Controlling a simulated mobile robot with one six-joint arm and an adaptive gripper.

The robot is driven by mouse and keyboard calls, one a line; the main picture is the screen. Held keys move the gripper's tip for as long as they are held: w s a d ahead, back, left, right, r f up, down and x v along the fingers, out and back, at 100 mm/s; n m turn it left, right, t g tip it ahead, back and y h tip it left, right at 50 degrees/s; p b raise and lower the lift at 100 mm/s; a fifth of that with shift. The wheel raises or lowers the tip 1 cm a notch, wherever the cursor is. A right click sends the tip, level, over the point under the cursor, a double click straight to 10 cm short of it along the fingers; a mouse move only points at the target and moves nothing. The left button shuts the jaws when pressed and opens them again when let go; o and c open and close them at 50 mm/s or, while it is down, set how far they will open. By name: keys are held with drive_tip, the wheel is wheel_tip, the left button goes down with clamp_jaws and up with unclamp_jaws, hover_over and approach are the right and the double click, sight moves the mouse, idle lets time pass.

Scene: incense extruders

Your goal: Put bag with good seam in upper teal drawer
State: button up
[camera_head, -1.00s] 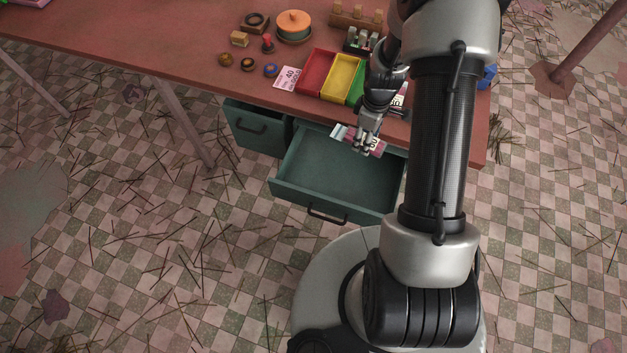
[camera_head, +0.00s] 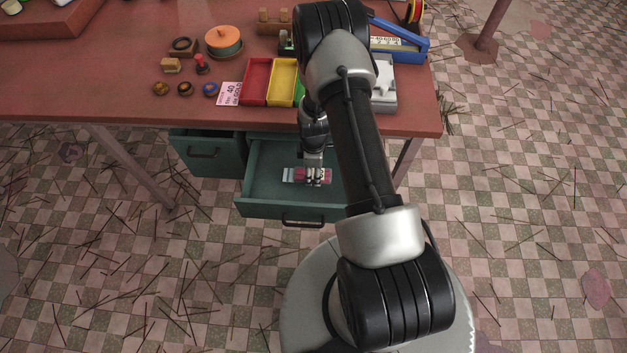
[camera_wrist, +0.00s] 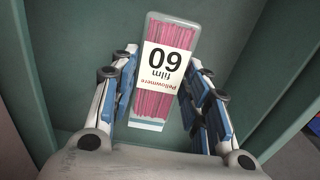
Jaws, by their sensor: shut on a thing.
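The bag (camera_wrist: 164,92) is a clear packet of pink sticks with a white label reading "60 film Pellowmere". My gripper (camera_wrist: 160,88) is shut on it across its width. In the head view the bag (camera_head: 296,175) lies level inside the outline of the open teal drawer (camera_head: 262,190), near its middle. My gripper (camera_head: 315,180) points down over the bag's right part. I cannot tell whether the bag touches the drawer floor. The bag's seam is not clear in these views. My arm hides the drawer's right end.
Another teal drawer (camera_head: 207,152) stands to the left, slightly open. Above, the table (camera_head: 110,95) carries a red tray (camera_head: 256,82), a yellow tray (camera_head: 282,82), a pink card (camera_head: 229,94) and a blue holder (camera_head: 405,45). The drawer walls are close around my gripper.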

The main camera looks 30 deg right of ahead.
sight(313, 178)
drive_tip(key=shift+f+b, duration=0.65)
drive_tip(key=shift+f, duration=1.6)
drive_tip(key=shift+f, duration=0.15)
drive_tip(key=o, duration=1.1)
